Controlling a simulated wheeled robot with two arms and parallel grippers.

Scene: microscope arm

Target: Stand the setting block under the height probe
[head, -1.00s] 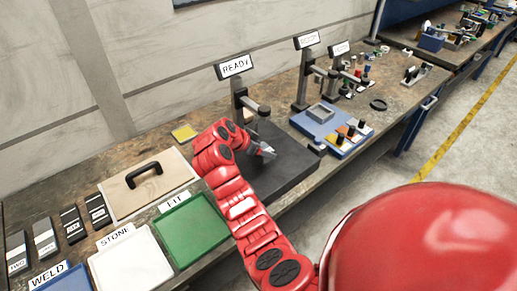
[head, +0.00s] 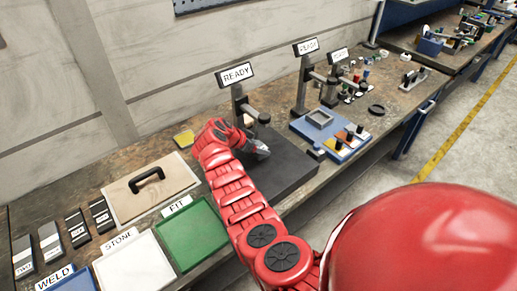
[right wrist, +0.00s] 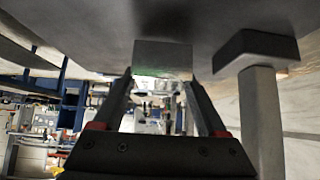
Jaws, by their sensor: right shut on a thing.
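The height probe (head: 263,117) sits on a short arm from an upright post under a sign reading READY, above a dark flat plate (head: 290,170) in the head view. My right gripper (head: 262,149) is over the plate, just in front of and below the probe. In the right wrist view its two fingers (right wrist: 160,80) are closed on the setting block (right wrist: 162,57), a grey, shiny, square-faced piece. The block is hard to make out in the head view. I cannot tell whether it touches the plate. My left gripper is not in view.
A post with a wide head (right wrist: 262,110) stands close beside the gripper in the right wrist view. A blue tray (head: 330,130) and more stands are to the right.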

